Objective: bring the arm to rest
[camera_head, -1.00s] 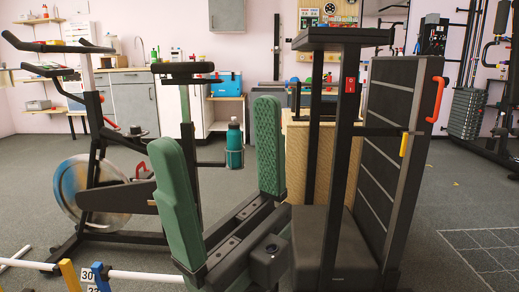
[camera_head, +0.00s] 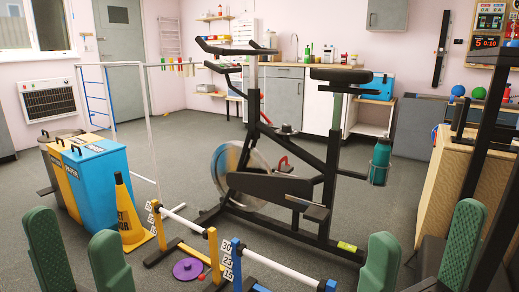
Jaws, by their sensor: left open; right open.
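My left gripper (camera_head: 72,228) is at the lower left corner. Its two green pads stand well apart with nothing between them. My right gripper (camera_head: 425,222) is at the lower right. Its two green pads are also spread apart, and no object is held between them. Both grippers are cut off by the bottom edge of the view, so their bases and most of the arms are hidden.
An exercise bike (camera_head: 250,183) stands in the middle. Blue and yellow bins (camera_head: 100,185), a yellow cone (camera_head: 128,215) and low hurdles (camera_head: 185,235) are at left and front. A wooden box (camera_head: 445,190) is at right. Open grey floor (camera_head: 180,135) lies behind the cone.

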